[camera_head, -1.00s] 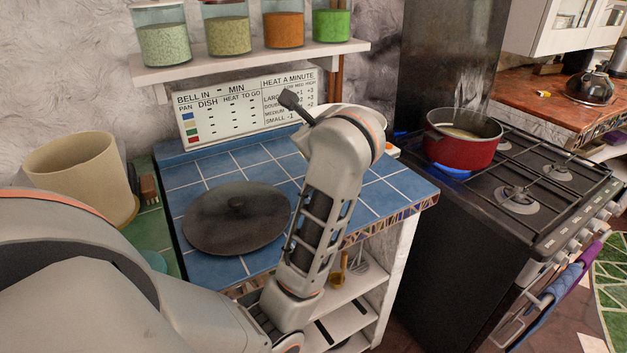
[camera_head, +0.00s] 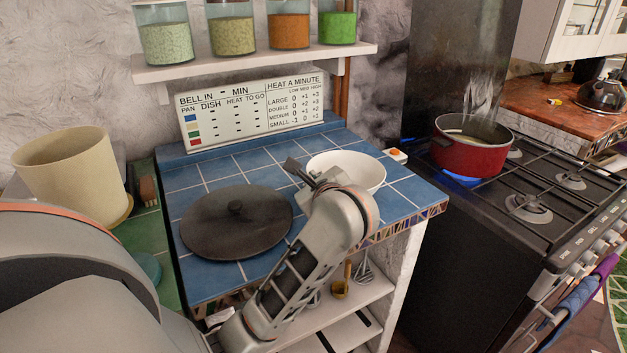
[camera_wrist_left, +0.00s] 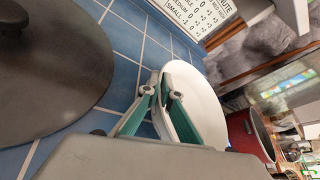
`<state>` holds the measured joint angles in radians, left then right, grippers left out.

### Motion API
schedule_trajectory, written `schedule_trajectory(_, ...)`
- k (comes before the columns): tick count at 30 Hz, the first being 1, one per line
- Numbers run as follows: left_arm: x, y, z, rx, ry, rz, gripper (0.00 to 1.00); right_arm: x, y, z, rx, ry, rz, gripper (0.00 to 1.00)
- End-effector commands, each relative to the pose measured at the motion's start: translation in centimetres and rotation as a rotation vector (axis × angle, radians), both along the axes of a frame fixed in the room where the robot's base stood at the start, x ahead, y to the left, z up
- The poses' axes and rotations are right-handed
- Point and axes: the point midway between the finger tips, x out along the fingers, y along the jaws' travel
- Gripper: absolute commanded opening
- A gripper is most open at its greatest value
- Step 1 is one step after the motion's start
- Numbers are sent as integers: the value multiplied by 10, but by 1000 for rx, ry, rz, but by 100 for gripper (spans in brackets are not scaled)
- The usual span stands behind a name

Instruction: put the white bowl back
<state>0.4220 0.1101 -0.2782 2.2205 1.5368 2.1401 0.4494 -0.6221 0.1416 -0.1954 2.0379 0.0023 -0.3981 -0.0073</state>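The white bowl (camera_head: 352,168) stands upright on the blue tiled counter (camera_head: 265,172), at its back right. My left gripper (camera_head: 308,172) is at the bowl's left rim, with its fingers apart. In the left wrist view, the white bowl (camera_wrist_left: 208,95) is partly hidden by the right-hand finger. The left gripper (camera_wrist_left: 162,92) there shows two teal-padded fingers, with the bowl's edge seen between them. I cannot tell whether they touch it. My right gripper is in neither view.
A dark round lid (camera_head: 237,222) lies left of the bowl. A red pot (camera_head: 470,148) stands on the black stove (camera_head: 530,215) to the right. A beige container (camera_head: 72,178) is at far left. A shelf with jars (camera_head: 255,62) hangs above. Blue tiles behind the lid are clear.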

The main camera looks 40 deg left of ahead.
Motion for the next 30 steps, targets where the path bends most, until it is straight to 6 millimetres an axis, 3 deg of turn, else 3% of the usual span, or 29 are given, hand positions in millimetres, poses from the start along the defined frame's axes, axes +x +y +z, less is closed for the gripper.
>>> schedule_trajectory(5, 0, 0, -1, 0, -1, 1, 0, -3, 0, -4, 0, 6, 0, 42)
schedule_trajectory(7, 0, 0, -1, 0, 0, 0, 19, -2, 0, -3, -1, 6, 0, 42)
schedule_trajectory(8, 0, 0, -1, 0, 0, 0, 21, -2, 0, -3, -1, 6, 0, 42)
schedule_trajectory(20, -1, -2, 3, -1, -1, -1, 21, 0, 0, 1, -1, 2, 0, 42)
schedule_trajectory(30, -37, -45, 28, -6, -4, -3, 21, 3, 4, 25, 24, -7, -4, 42)
